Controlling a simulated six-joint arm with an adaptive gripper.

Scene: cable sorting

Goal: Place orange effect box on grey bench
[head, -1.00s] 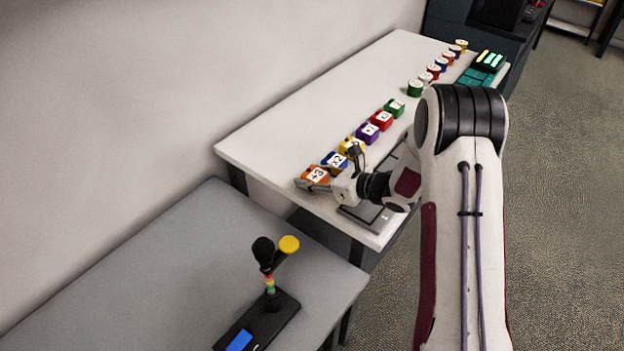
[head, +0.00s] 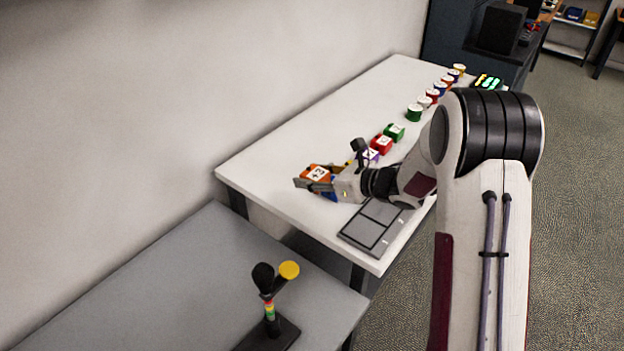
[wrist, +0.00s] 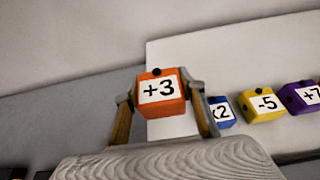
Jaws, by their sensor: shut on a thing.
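The orange effect box (head: 314,171), labelled "+3", is between the fingers of my gripper (head: 318,184). It looks raised a little above the white table in the head view. In the wrist view the orange box (wrist: 160,94) sits upright between both fingertips of my gripper (wrist: 164,98), and the fingers touch its sides. The grey bench (head: 170,275) is at the lower left of the head view, nearer than the white table. It also shows at the left in the wrist view (wrist: 60,120).
On the white table (head: 270,150) stand a blue box (wrist: 221,112), a yellow box (wrist: 262,104), a purple box (wrist: 301,95) and others in a row. A grey sectioned tray (head: 372,228) lies at the near edge. A black stand with a yellow disc (head: 289,270) occupies the bench's near right; its left is clear.

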